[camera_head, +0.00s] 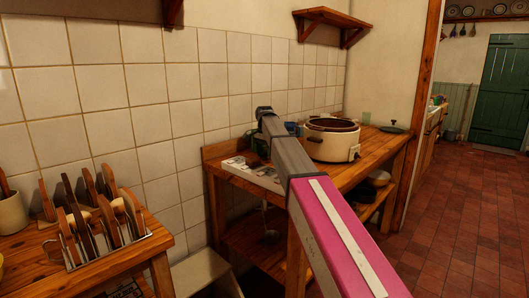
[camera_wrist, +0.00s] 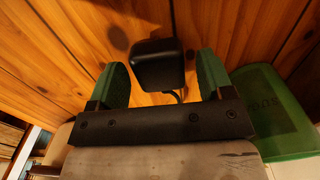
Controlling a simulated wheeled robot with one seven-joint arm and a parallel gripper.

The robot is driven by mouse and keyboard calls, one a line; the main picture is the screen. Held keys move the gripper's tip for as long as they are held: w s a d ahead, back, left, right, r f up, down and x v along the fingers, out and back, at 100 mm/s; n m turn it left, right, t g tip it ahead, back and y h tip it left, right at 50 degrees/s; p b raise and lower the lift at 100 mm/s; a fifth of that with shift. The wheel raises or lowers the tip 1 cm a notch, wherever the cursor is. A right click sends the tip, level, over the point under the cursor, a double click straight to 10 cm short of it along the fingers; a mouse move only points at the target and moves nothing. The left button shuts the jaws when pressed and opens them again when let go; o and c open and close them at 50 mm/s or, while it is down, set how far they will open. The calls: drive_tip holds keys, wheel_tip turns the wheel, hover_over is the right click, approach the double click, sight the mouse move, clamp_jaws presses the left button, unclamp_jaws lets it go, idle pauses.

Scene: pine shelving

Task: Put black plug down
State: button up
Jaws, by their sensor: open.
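The black plug (camera_wrist: 158,68) is a dark, boxy block on the wooden surface, with a thin dark cord beside it. In the wrist view it is between the two green fingers of my gripper (camera_wrist: 162,75). The fingers are spread apart with gaps on both sides of the plug, so the gripper is open. In the head view my arm reaches over the wooden table (camera_head: 380,149), and its far end (camera_head: 262,114) is near the tiled wall. The plug cannot be made out in that view.
A green, box-like item with lettering (camera_wrist: 272,110) lies right of my gripper. A white cooker (camera_head: 331,145) stands on the table right of my arm. A rack of wooden utensils (camera_head: 110,250) is on the left counter. Wooden shelves (camera_head: 330,16) hang above.

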sight(265, 150)
wheel_tip(265, 150, up, 13)
idle(0.6)
drive_tip(key=shift+r, duration=0.1)
